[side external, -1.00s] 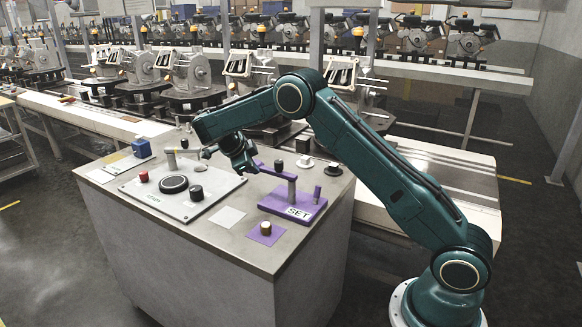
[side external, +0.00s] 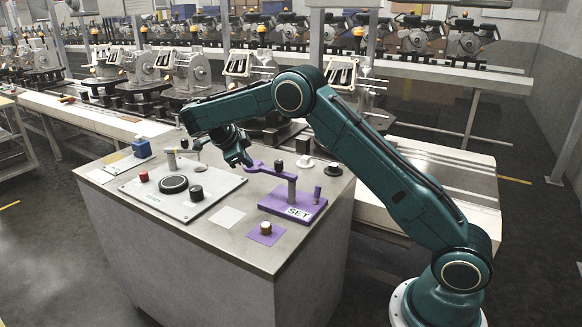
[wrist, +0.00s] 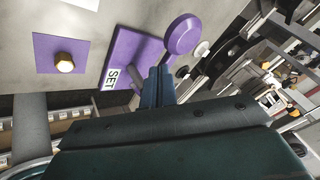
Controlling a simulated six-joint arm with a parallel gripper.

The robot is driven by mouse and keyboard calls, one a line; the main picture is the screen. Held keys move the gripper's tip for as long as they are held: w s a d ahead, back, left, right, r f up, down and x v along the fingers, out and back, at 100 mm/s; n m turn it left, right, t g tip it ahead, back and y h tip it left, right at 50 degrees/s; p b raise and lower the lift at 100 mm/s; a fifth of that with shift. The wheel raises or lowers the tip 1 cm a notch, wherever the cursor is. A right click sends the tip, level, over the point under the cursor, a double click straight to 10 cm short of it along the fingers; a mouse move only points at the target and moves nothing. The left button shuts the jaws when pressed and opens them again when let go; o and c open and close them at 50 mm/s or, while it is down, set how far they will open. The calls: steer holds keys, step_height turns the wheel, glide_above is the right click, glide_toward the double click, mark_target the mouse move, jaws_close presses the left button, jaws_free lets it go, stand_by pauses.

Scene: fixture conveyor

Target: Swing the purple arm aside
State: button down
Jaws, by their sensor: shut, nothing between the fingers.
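The purple arm (side external: 265,174) sits on a post above a purple base plate (side external: 312,210) with a white SET label. Its free end points left, towards my gripper. A short purple peg (side external: 317,194) stands on the plate's right side. My gripper (side external: 246,163) is shut and empty, close to the arm's free end; whether they touch is unclear. In the wrist view, my shut fingers (wrist: 158,84) point at the SET plate (wrist: 130,55). A round purple part (wrist: 183,33) shows just beyond them, and my gripper hides some of the fixture.
A grey panel with a black button (side external: 174,184), a red button (side external: 143,176) and a black knob (side external: 197,192) lies left. A knob on a purple square (side external: 266,229) is in front. Black and white parts (side external: 304,161) stand behind. A conveyor with machines runs behind the bench.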

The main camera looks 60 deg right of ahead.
steer(key=v, duration=0.7)
steer(key=shift+a+r, duration=0.3)
steer(key=s+a+r+n+t+y, duration=0.1)
steer(key=s+r+n+t+y, duration=0.25)
steer(key=s+r+n, duration=1)
steer(key=s+a+f+n+y, duration=0.1)
steer(key=s+a+f+n, duration=0.1)
steer(key=s, duration=0.6)
steer(key=s+a+f+n+t+y, duration=0.1)
steer(key=s+a+f+n, duration=0.2)
steer(key=s+n, duration=0.4)
steer(key=s+a+f+n+t+y, duration=0.1)
steer(key=s+a+f+n+y, duration=0.1)
steer(key=s+a+n, duration=0.3)
steer(key=s, duration=0.4)
steer(key=shift+f, duration=0.35)
steer(key=shift+t, duration=0.25)
